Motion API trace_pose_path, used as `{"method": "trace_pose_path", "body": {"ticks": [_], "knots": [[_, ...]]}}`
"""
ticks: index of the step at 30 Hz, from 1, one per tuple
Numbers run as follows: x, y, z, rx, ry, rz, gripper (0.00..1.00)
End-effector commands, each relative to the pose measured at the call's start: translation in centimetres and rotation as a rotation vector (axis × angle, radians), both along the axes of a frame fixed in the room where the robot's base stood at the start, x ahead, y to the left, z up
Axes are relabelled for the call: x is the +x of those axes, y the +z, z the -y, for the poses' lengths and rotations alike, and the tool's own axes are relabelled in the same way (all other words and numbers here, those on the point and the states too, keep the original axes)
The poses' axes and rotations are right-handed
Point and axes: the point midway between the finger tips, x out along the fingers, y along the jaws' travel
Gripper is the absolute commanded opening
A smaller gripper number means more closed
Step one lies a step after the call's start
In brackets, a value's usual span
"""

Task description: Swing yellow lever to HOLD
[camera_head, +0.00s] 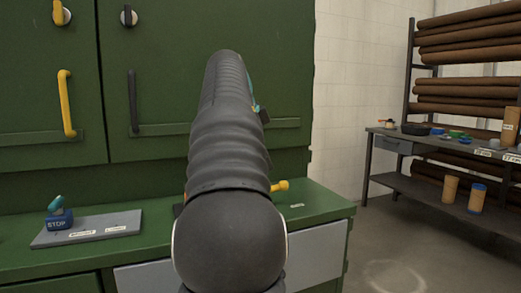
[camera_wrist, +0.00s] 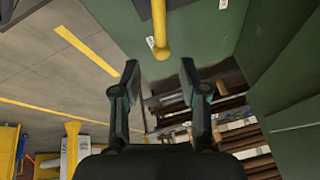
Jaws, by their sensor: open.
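The yellow lever shows in the head view as a yellow rounded end (camera_head: 281,186) just right of my arm, over the green counter (camera_head: 325,208); my arm hides the rest. In the wrist view the yellow lever (camera_wrist: 160,30) comes down from the top edge, its rounded end close to the gap between my fingertips. My gripper (camera_wrist: 159,67) is open and empty, with no visible contact on the lever. A small white label (camera_head: 297,205) lies on the counter right of the lever; its text is too small to read. My arm hides the gripper in the head view.
Green cabinet doors have a yellow handle (camera_head: 66,103) and a black handle (camera_head: 132,101). A blue STOP box (camera_head: 59,220) stands on a grey plate (camera_head: 125,218) at left. A dark workbench (camera_head: 388,143) and a rack of brown rolls (camera_head: 468,46) stand at right, beyond open floor.

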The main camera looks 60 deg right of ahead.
Motion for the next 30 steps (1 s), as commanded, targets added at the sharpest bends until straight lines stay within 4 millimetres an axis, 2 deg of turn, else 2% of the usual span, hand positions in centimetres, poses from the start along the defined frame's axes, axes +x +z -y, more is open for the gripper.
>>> {"method": "trace_pose_path", "body": {"ticks": [3,9,30], "knots": [[0.2,1.3,-0.4,-0.003,-0.001,0.002,0.43],[0.4,2.3,-0.9,-0.002,-0.002,0.001,0.43],[0.4,2.4,-1.0,-0.001,-0.002,0.0,0.43]]}}
